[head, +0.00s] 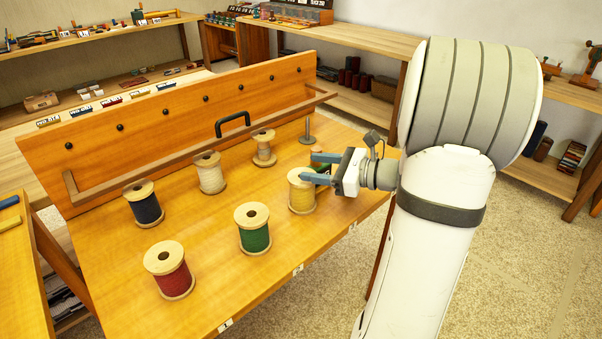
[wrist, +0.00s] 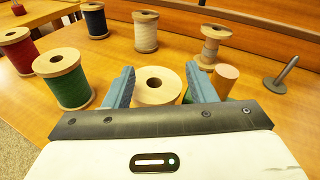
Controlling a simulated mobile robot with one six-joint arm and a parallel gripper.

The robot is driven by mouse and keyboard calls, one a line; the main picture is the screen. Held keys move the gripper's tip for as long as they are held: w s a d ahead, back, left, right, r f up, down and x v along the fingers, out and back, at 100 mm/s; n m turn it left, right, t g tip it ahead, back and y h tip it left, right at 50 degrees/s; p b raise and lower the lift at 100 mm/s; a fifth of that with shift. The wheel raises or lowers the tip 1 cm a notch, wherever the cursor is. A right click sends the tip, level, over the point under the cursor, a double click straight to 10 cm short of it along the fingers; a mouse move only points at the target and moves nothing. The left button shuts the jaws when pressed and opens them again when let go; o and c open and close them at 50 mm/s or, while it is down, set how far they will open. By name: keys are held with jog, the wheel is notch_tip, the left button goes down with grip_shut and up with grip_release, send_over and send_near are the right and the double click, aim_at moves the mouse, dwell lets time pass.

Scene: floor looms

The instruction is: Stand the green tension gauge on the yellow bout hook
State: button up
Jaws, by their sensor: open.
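I cannot tell for sure which things are the gauge and the hook. A green spool (head: 253,229) with wooden ends stands upright on the table; it is at the left in the wrist view (wrist: 66,80). A yellow spool (head: 301,193) stands at the table's right; its pale top (wrist: 155,85) shows between the fingers in the wrist view. A wooden-topped piece (wrist: 227,72), green lower down, stands just right of the right finger, partly hidden. My gripper (head: 312,168) is open, with its blue fingers at the yellow spool; contact is unclear.
A red spool (head: 169,271), a blue spool (head: 143,203), a white spool (head: 210,173) and a slimmer pale spool (head: 264,148) stand on the table. A grey post on a round base (head: 308,138) is at the back right. A pegged wooden board (head: 170,115) closes the back.

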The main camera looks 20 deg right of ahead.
aim_at(316, 151)
jog(key=d+m+t, duration=0.1)
jog(key=d, duration=0.1)
jog(key=w+d+m+t+h, duration=0.1)
jog(key=d, duration=0.1)
jog(key=w+d+m+t+h+b, duration=0.1)
jog(key=d+m, duration=0.1)
jog(key=shift+w+d+f+t, duration=0.15)
jog(key=shift+d+f+t, duration=0.2)
jog(key=shift+t, duration=0.05)
jog(key=x, duration=0.3)
jog(key=f+x, duration=0.1)
jog(key=x, duration=0.1)
jog(key=shift+w+b, duration=0.3)
jog(key=shift+w+a, duration=0.35)
jog(key=shift+w, duration=0.2)
jog(key=shift+r, duration=0.1)
jog(key=shift+c, duration=0.3)
grip_shut()
